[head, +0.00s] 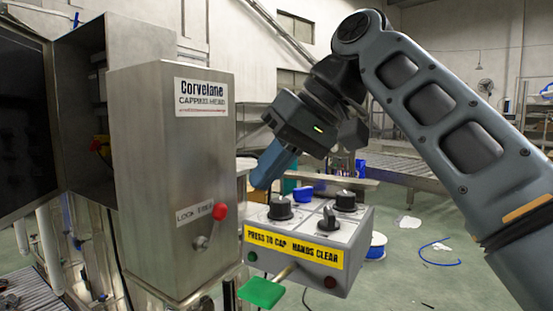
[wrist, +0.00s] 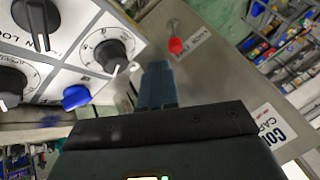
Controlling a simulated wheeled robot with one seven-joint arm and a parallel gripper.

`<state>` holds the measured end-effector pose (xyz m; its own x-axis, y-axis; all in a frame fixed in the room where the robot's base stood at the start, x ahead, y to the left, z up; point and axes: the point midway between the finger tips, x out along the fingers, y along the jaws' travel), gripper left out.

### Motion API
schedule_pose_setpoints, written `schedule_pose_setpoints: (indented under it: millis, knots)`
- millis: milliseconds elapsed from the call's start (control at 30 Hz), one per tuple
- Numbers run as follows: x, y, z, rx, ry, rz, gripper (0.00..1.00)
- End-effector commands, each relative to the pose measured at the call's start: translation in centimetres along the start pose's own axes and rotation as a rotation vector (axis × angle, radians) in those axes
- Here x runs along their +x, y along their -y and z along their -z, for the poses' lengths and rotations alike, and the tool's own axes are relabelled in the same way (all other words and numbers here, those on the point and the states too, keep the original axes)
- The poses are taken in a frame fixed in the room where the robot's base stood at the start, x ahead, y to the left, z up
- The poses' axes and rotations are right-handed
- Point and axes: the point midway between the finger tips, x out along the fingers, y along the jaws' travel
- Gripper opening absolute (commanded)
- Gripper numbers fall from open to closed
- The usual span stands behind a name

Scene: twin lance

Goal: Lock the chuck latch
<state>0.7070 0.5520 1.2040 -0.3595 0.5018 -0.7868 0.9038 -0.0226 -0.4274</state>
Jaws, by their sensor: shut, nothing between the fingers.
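The chuck latch is a short lever with a red knob (head: 220,211) on the front of the steel capping head (head: 165,150). Its metal pivot (head: 200,243) sits below and left of the knob. The knob stands at the right end of a label (head: 192,214) that seems to read LOCK and FREE, on the FREE side. In the wrist view the red knob (wrist: 176,45) is beyond my fingertips, slightly right. My gripper (head: 262,180) has blue fingers, shut and empty, pointing down-left. It is up and right of the knob, apart from it.
A control box (head: 345,262) with several black dials and a yellow strip stands right of the head, below my gripper. A green paddle (head: 263,291) sticks out in front of it. A blue button (wrist: 76,97) shows on the panel in the wrist view.

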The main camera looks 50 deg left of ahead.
Motion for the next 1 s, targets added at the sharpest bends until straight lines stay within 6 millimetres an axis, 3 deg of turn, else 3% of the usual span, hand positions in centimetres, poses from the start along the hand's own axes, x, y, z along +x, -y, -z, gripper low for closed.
schedule_pose_setpoints:
  millis: [100,333,1000]
  knots:
    - [2.2,0.0,-0.1,0.000,0.002,0.001,0.00]
    - [4.9,0.1,0.0,-0.001,0.001,0.001,0.00]
    - [5.6,0.2,0.7,-0.017,-0.008,-0.020,0.00]
